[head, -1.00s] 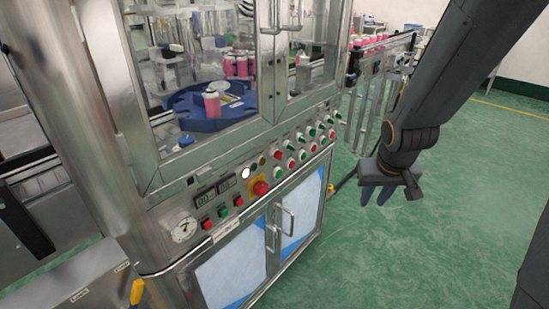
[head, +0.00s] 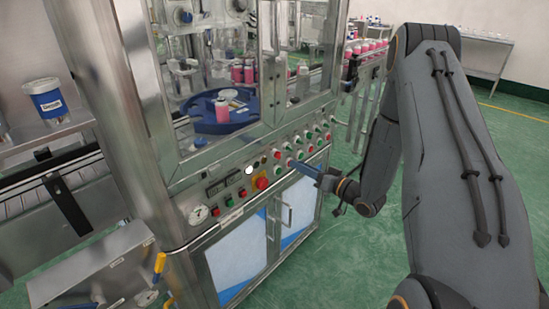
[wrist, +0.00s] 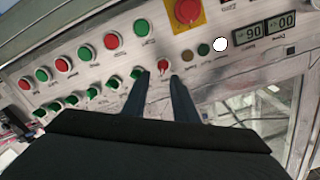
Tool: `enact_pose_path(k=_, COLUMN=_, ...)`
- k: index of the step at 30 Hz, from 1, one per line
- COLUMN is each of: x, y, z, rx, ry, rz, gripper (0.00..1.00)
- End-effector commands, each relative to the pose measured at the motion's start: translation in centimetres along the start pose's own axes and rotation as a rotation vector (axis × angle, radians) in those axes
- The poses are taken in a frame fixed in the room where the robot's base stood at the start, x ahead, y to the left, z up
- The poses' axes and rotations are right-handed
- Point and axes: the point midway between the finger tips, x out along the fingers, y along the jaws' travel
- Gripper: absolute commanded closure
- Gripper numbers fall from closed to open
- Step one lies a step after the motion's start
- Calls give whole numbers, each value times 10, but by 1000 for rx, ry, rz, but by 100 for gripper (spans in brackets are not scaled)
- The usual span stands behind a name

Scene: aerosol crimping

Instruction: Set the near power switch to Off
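A row of small turn switches runs along the steel control panel. The switch at the near end has a red knob (wrist: 163,66), and the others in the row have green knobs (wrist: 112,82). The red knob also shows in the head view (head: 277,154). My gripper (wrist: 165,77) is open, with its two dark fingers apart on either side of the red knob in the wrist view. Whether they touch it, I cannot tell. In the head view my gripper (head: 306,171) reaches the panel from the right. The switch label is too small to read.
A red emergency button (head: 261,183) on a yellow plate, a white round spot (head: 248,170) and digital displays (head: 224,185) are close by. Red and green push buttons (wrist: 111,41) form a second row. Glass doors rise above the panel; green floor (head: 350,260) lies open at right.

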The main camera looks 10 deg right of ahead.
Motion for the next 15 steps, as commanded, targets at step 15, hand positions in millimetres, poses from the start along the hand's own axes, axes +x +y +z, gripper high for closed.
enact_pose_path(k=15, x=55, y=-4, z=-2, rx=11, ry=18, rz=-20, gripper=74)
